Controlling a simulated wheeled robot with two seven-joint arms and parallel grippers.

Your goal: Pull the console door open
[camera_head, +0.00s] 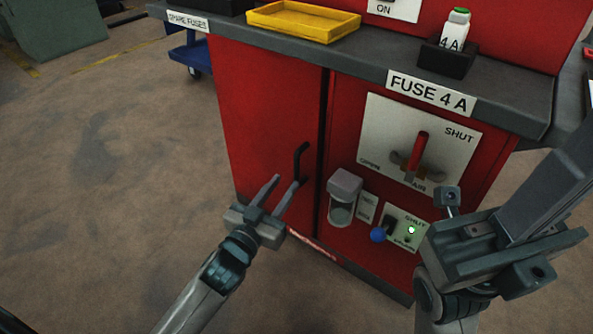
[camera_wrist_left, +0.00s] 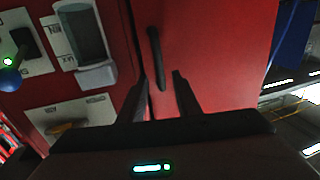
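The red console door (camera_head: 268,115) is the left front panel of the console and looks closed in its frame. Its black bar handle (camera_head: 301,162) is near the door's right edge. My left gripper (camera_head: 286,182) is open, its fingers pointing at the handle's lower part. In the left wrist view the door (camera_wrist_left: 215,50) fills the middle, and the handle (camera_wrist_left: 155,55) runs down between the two open fingertips (camera_wrist_left: 160,76). I cannot tell whether they touch it. My right gripper (camera_head: 495,250) is at the lower right, away from the door; its finger opening is unclear.
Right of the door are a red lever on a white plate (camera_head: 378,135), a clear grey-capped canister (camera_head: 343,198) and a blue-knobbed lever (camera_head: 378,234). A yellow tray (camera_head: 303,20) and a fuse holder (camera_head: 446,58) sit on top. The floor (camera_head: 110,180) left of the console is clear.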

